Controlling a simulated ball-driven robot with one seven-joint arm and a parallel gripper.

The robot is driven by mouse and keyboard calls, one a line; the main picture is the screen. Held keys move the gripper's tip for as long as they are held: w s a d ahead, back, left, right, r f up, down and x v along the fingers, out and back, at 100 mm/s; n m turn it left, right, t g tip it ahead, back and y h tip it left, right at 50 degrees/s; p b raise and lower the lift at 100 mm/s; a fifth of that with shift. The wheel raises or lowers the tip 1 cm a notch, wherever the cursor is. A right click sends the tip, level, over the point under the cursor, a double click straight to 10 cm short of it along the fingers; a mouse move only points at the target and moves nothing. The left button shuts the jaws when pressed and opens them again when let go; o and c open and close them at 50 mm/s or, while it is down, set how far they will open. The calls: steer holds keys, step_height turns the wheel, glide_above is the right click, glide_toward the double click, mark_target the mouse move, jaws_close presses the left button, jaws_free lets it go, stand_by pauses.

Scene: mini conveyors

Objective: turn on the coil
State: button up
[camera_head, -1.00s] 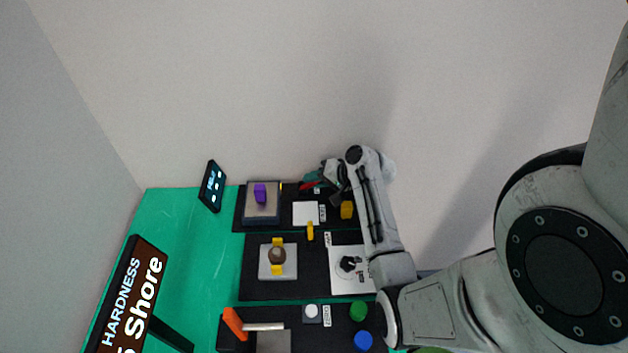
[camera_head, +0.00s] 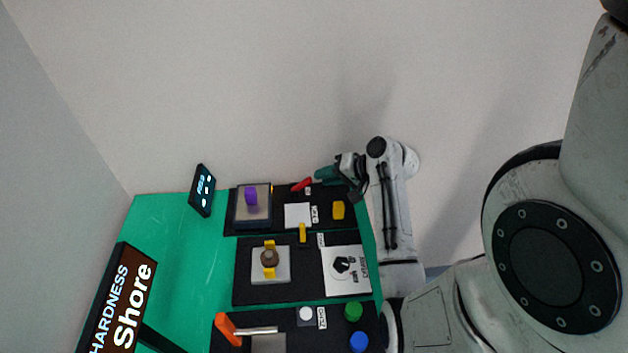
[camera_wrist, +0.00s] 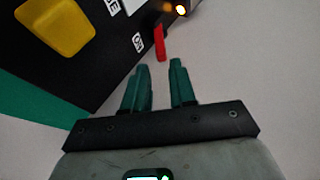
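A small red lever (camera_head: 301,184) stands at the back edge of the back black board. It shows as a red bar (camera_wrist: 160,43) in the wrist view, beside a white label (camera_wrist: 138,42) that seems to read ON. A small lamp (camera_wrist: 181,9) beyond it glows orange. No part is clearly marked as the coil. My gripper (camera_head: 322,174) has teal fingers and is just right of the lever. In the wrist view my gripper (camera_wrist: 162,75) has a gap between its fingers, with nothing in it. The fingertips point toward the lever and look apart from it.
A black display (camera_head: 202,190) stands left. Two more boards with knobs and buttons lie nearer.

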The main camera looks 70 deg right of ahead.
steer(key=shift+v, duration=1.45)
